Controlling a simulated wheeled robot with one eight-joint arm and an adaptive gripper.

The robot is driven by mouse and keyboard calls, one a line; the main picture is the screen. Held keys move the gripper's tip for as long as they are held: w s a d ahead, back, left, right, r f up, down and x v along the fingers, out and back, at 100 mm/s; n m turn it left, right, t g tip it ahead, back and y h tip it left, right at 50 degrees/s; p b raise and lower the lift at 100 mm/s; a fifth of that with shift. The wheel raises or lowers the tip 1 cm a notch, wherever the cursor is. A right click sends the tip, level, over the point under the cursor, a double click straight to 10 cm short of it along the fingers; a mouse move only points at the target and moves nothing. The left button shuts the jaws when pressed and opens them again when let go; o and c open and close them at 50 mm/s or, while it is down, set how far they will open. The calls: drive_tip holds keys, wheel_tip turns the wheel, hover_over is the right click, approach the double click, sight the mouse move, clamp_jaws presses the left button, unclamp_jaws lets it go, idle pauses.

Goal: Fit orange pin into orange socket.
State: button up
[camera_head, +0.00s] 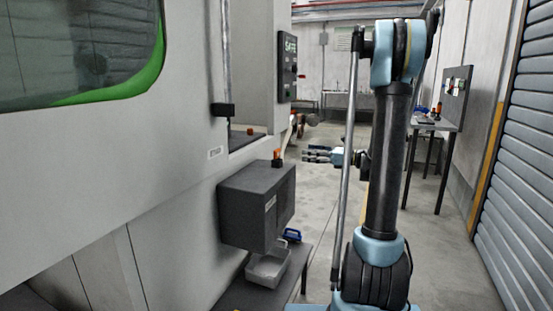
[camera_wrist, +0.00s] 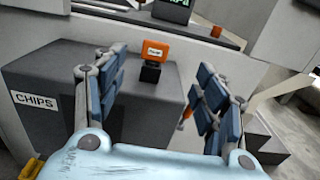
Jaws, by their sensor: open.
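An orange block with a small label (camera_wrist: 155,51) sits in a black base (camera_wrist: 150,73) on top of the grey box marked CHIPS. The same orange piece shows small in the head view (camera_head: 277,154). I cannot tell whether it is the pin. My gripper (camera_head: 308,154) is open and empty, to the right of this piece and apart from it. In the wrist view, my fingers (camera_wrist: 158,90) stand either side of the orange block, which lies beyond them. A small orange piece (camera_wrist: 216,31) is on the machine ledge; it also shows in the head view (camera_head: 250,131). No orange socket is clearly identifiable.
The grey box (camera_head: 240,212) stands beside the white machine (camera_head: 170,175). A small orange bit (camera_wrist: 185,116) shows near my right finger. A table (camera_head: 432,124) stands at the back right. The floor between is open.

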sight(279, 151)
drive_tip(key=x, duration=1)
drive_tip(key=shift+f, duration=0.1)
drive_tip(key=x, duration=0.4)
drive_tip(key=shift+s+f, duration=0.25)
drive_tip(key=shift+f, duration=0.05)
drive_tip(key=shift+w+a, duration=0.25)
drive_tip(key=shift+a, duration=0.35)
drive_tip(key=c, duration=1.2)
